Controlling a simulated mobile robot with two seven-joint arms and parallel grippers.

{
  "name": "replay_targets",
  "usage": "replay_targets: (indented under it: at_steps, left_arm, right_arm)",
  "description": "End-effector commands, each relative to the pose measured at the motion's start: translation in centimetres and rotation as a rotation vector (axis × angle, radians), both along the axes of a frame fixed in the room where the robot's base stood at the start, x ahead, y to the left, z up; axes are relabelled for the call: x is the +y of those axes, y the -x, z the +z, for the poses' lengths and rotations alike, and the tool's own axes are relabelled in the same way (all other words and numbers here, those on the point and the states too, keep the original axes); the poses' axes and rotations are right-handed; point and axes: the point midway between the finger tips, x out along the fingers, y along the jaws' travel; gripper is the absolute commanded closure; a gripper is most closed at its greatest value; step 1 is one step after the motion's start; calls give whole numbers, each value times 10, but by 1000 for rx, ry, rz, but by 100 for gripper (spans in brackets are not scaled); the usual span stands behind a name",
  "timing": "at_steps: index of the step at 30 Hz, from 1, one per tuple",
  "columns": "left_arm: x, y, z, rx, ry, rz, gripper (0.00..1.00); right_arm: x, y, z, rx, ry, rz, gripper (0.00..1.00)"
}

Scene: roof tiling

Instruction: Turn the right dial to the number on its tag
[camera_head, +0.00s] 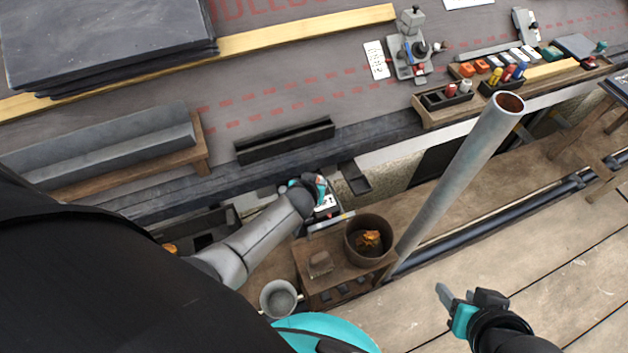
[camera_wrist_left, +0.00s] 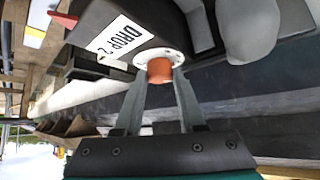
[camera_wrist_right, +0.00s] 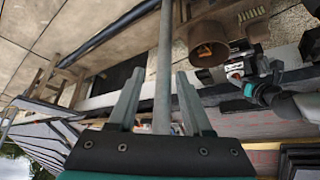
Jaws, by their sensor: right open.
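My left gripper (camera_head: 318,188) is low at the device below the roof edge. In the left wrist view its two fingers (camera_wrist_left: 161,82) sit on either side of an orange-brown round dial knob (camera_wrist_left: 160,70) and appear to touch it. The knob stands on a white ring. A white tag (camera_wrist_left: 120,37) beside it reads "DROP 2". Any pointer or numbers on the ring are too small to read. In the head view, a white tag (camera_head: 326,202) shows next to this gripper. My right gripper (camera_head: 452,297) is open and empty over the plank floor.
A grey upright pipe (camera_head: 455,180) stands between my arms. A brown pot (camera_head: 369,240) on a wooden stand (camera_head: 305,262) and a grey bucket (camera_head: 278,298) are near the left arm. Slates (camera_head: 110,40) and tools lie on the roof. The floor planks at right are clear.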

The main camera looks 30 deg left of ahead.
Motion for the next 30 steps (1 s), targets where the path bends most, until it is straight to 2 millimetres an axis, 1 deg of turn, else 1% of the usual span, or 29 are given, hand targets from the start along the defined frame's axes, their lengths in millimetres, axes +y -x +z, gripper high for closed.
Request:
replay_targets:
  at_steps: [1,3,11,17,20,24,30]
  left_arm:
    - [1,-1,0,-1,-1,1,55]
    - [1,-1,0,-1,0,0,49]
    - [0,0,1,-1,0,0,49]
    - [-3,10,12,0,1,0,49]
    - [-5,19,23,1,1,-1,49]
    - [-6,27,30,0,1,-1,49]
    - [-10,39,43,0,2,-1,49]
  right_arm:
    - [0,0,0,0,0,0,50]
    - [0,0,0,0,0,0,50]
    - [-1,1,-1,5,3,-1,50]
    - [-9,7,-6,78,28,-15,50]
    - [-17,15,-13,158,54,-31,50]
    - [-16,16,-33,183,57,-28,50]
    - [-16,19,-58,218,61,-26,50]
